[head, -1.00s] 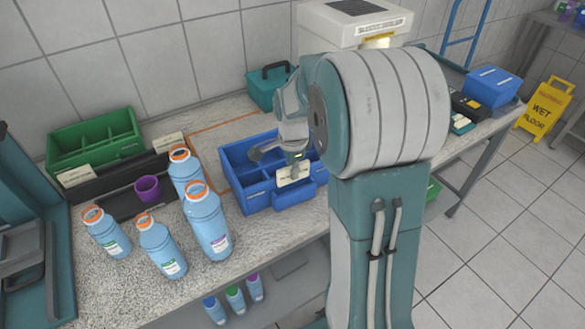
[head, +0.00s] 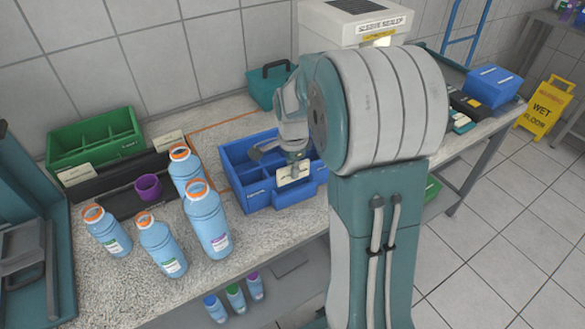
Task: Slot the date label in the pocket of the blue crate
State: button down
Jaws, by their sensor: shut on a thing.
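The blue crate (head: 258,199) stands on the speckled worktop, with open compartments and a pocket on its front face. My gripper (head: 293,164) is over the crate's front side, shut on the date label (head: 293,174), a small cream card. The label is upright at the front pocket (head: 294,193). Its lower edge meets the pocket's top in the picture; I cannot tell how far it is inside. My arm hides the right part of the crate.
Several blue bottles (head: 208,225) with orange rims stand left of the crate. A white machine (head: 350,25) stands behind my arm.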

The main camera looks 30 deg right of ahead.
jog(key=shift+r, duration=0.2)
dwell(0.4)
jog(key=c, duration=0.6)
grip_release()
jog(key=shift+c, duration=0.2)
notch_tip(320, 180, up, 12)
jog(key=shift+w, duration=0.1)
jog(key=s+a+r+n+t, duration=0.1)
jog(key=s+a+n+t, duration=0.1)
jog(key=s+a+n, duration=0.4)
jog(key=s+a+r+n+t, duration=0.1)
jog(key=s+a+n+t, duration=0.2)
jog(key=s+n, duration=0.9)
jog(key=s+a, duration=0.1)
jog(key=a, duration=0.2)
jog(key=shift+s+a+t, duration=0.2)
jog(key=shift+a+t, duration=0.1)
jog(key=shift+a, duration=0.05)
